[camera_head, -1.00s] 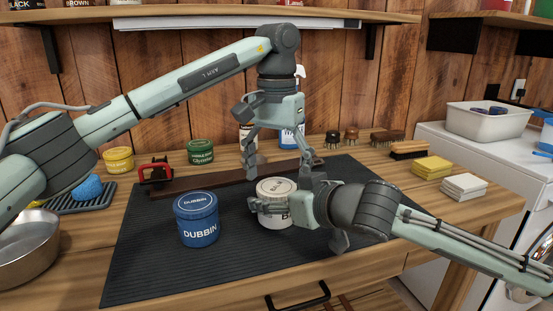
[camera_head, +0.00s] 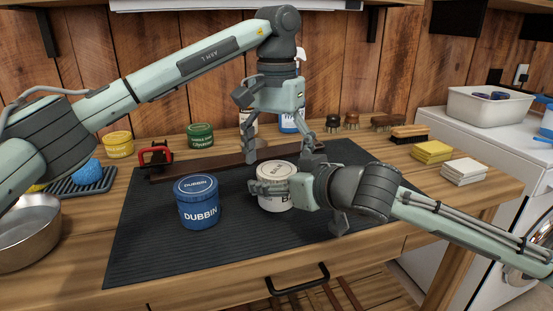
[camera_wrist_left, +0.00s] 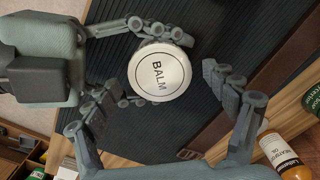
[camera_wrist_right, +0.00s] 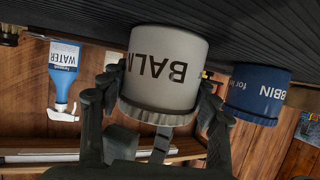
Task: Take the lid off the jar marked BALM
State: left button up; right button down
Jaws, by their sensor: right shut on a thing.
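The white BALM jar (camera_head: 277,202) stands on the dark ribbed mat (camera_head: 150,262), its pale lid (camera_head: 276,171) on top. The lid shows from above in the left wrist view (camera_wrist_left: 160,72), marked BALM. My right gripper (camera_head: 270,188) comes in from the right and is shut on the jar's body; in the right wrist view its fingers lie on both sides of the jar (camera_wrist_right: 165,65). My left gripper (camera_head: 279,160) points down over the lid, its fingers spread and empty, apart from the lid.
A blue DUBBIN jar (camera_head: 198,204) stands close left of the BALM jar. A dark strap (camera_head: 220,166), a green tin (camera_head: 200,135) and a spray bottle (camera_head: 290,121) are behind. A metal bowl (camera_head: 30,235) is at the left. The mat's front is clear.

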aim_at(276, 169)
pick_arm(q)
jog(key=shift+r, duration=0.1)
jog(key=shift+r, duration=2.15)
pick_arm(e)
jog(key=shift+c, duration=1.6)
grip_release()
